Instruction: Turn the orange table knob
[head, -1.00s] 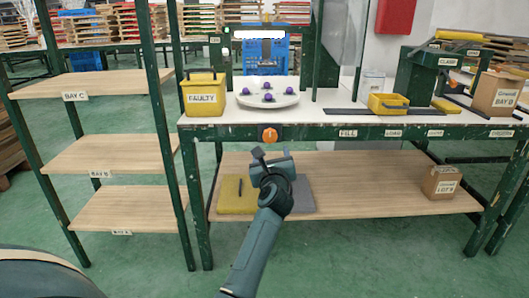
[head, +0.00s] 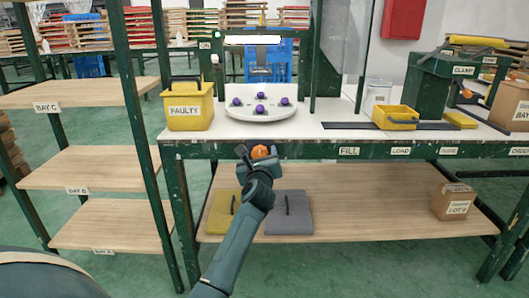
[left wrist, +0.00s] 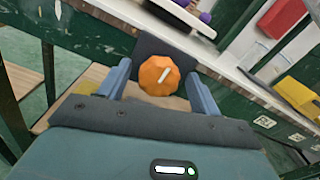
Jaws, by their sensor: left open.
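The orange knob (head: 260,152) sits on the green front edge of the work table (head: 300,150). In the left wrist view the knob (left wrist: 160,77) is faceted with a pale pointer line slanting up to the right. My left gripper (head: 257,158) is open in front of the knob. In the left wrist view its two fingers (left wrist: 160,88) stand on either side of the knob, with gaps to it. I cannot tell how deep the knob is between them. My right gripper is not in view.
A yellow FAULTY bin (head: 188,105) and a round white tray (head: 261,109) with several purple pieces stand on the table. Below is a wooden shelf (head: 370,190) with yellow and grey mats and a box (head: 454,201). A shelving rack (head: 95,160) stands at left.

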